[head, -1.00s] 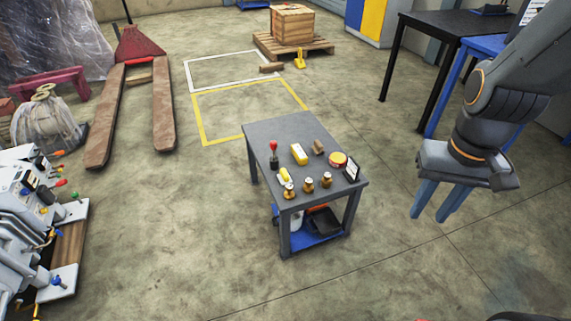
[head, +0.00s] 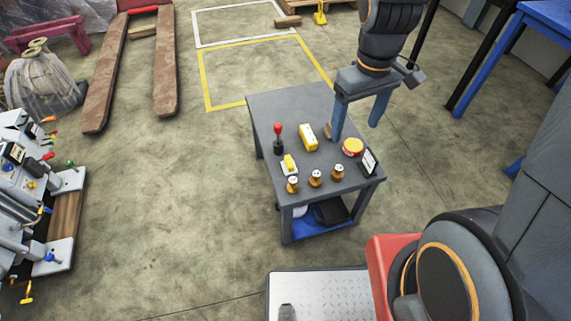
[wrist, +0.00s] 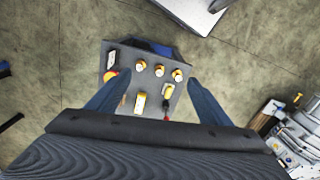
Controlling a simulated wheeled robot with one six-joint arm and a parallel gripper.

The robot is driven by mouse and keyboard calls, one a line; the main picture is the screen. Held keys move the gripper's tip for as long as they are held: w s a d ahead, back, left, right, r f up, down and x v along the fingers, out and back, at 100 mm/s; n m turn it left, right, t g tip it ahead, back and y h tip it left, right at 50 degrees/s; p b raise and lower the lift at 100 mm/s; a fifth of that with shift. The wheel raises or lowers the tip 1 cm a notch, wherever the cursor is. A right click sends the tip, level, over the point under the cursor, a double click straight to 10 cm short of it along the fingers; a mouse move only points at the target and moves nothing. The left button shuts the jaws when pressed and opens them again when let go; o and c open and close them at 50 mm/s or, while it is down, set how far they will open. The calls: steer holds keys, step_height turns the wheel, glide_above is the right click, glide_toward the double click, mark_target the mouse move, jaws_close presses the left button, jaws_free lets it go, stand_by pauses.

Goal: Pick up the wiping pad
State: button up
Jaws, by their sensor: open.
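No thing on the small grey table (head: 265,113) is plainly the wiping pad. Candidates are a yellow block with a white label (head: 308,137), a smaller yellow-and-white piece (head: 289,164), and a small brown block (head: 328,131) partly covered by a finger. My gripper (head: 356,129) is open and empty, pointing down over the table's right rear side. In the wrist view its fingers (wrist: 158,81) frame the tabletop, which lies some way below.
Also on the table are a red-knobbed lever (head: 278,138), a red-and-yellow round piece (head: 353,147), three brass fittings (head: 315,178) and a small dark panel (head: 369,162). A blue lower shelf (head: 320,231) holds dark items. Left of the table is open floor.

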steer(key=w+a+f+n+b, duration=0.4)
steer(key=w+a+f+n, duration=0.2)
steer(key=w+f+n, duration=0.45)
steer(key=n+b, duration=0.3)
steer(key=n, duration=0.3)
glide_above(289, 161)
step_height(289, 161, down, 17)
steer(key=shift+w+d+r, duration=0.1)
steer(key=shift+w, duration=0.05)
steer(key=shift+f, duration=0.3)
step_height(289, 161, down, 7)
steer(key=shift+f, duration=0.2)
steer(key=shift+c, duration=0.2)
steer(key=c, duration=1.1)
